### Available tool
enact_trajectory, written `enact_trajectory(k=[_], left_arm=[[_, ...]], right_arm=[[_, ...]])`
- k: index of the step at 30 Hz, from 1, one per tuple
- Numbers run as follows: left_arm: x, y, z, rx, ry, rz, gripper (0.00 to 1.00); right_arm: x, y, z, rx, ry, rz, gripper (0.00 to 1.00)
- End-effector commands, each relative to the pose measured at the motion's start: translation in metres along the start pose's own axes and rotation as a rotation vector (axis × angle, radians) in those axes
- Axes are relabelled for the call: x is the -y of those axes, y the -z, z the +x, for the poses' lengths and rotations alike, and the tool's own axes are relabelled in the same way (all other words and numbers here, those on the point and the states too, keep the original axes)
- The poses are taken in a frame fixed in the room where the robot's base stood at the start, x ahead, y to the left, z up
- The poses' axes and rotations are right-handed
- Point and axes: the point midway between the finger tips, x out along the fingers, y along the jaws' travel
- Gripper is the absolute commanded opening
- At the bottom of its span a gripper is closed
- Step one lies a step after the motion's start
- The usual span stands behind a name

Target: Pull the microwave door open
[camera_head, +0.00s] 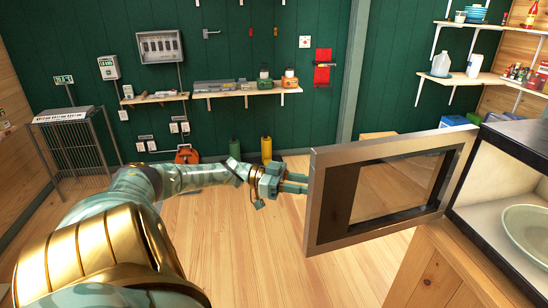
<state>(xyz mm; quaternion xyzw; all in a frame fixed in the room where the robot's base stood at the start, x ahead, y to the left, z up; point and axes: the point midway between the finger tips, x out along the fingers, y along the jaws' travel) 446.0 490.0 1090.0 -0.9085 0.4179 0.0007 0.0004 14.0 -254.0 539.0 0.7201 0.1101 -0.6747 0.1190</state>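The microwave (497,147) stands at the right edge of the view, only partly in frame. Its door (328,235), a metal frame around a dark see-through window, is swung wide open to the left. The open cavity shows a pale plate or bowl (530,232) inside. My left gripper (300,183) is at the free left edge of the door, with its fingers pointing right. The fingertips meet or pass behind that edge, so I cannot tell whether they grip anything. No handle is visible. My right gripper is out of view.
The microwave stands on a wooden cabinet (440,270). A wall shelf (225,92) with tools and corner shelves (478,79) with a jug are at the back. A wire cage (75,145) stands at the left. The wooden floor (280,250) left of the door is clear.

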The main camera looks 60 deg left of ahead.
Motion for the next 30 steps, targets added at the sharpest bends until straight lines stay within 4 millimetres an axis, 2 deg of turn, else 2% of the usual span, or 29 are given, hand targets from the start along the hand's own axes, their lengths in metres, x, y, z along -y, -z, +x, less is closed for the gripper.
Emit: enact_trajectory(k=[1,6,9,13,18,30], left_arm=[[0.000,-0.002,-0.015,0.007,0.002,-0.003,0.32],[0.001,-0.002,-0.061,0.006,0.003,-0.002,0.32],[0.001,-0.003,-0.084,0.006,0.002,-0.002,0.32],[0.001,-0.002,-0.104,0.004,0.001,0.000,0.32],[0.001,0.000,-0.115,0.001,0.000,0.001,0.32],[0.001,0.000,-0.116,0.000,-0.001,0.001,0.32]], right_arm=[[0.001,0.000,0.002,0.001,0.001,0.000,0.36],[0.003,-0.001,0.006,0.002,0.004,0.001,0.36],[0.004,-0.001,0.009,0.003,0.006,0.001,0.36],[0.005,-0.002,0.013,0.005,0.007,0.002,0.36],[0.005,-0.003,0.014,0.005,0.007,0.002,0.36],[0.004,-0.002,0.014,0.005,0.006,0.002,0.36]])
